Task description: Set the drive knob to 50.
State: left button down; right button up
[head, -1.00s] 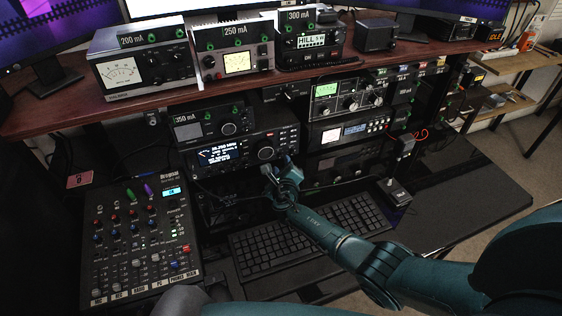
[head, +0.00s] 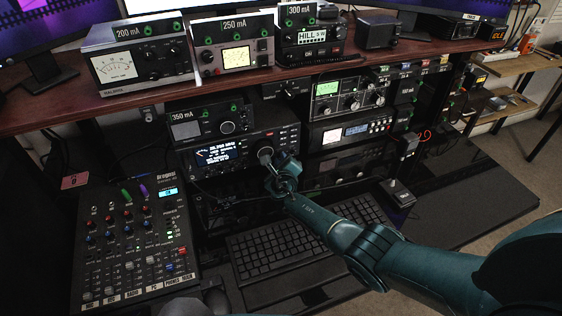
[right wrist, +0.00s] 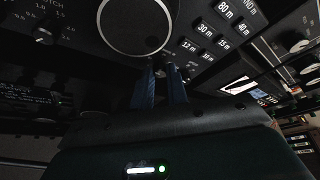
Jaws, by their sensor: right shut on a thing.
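The transceiver with the lit blue display (head: 214,156) stands on the lower shelf, with a big round dial (head: 265,155) on its right side. In the right wrist view the big dial (right wrist: 134,24) is just above my fingers. My right gripper (head: 268,167) is at the radio's front just under that dial. In the right wrist view its two blue fingers (right wrist: 164,72) are shut on a small knob at the panel. The knob is mostly hidden between the fingertips, and I cannot read its label or setting. My left gripper is not in view.
A mixer (head: 135,240) lies at the lower left and a keyboard (head: 290,240) below the radio. A smaller 350 mA unit (head: 208,120) sits on the transceiver. More radios (head: 350,130) stand to the right. A NOTCH knob (right wrist: 45,34) is left of my fingers.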

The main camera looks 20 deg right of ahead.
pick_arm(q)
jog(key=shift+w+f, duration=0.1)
pick_arm(e)
grip_shut()
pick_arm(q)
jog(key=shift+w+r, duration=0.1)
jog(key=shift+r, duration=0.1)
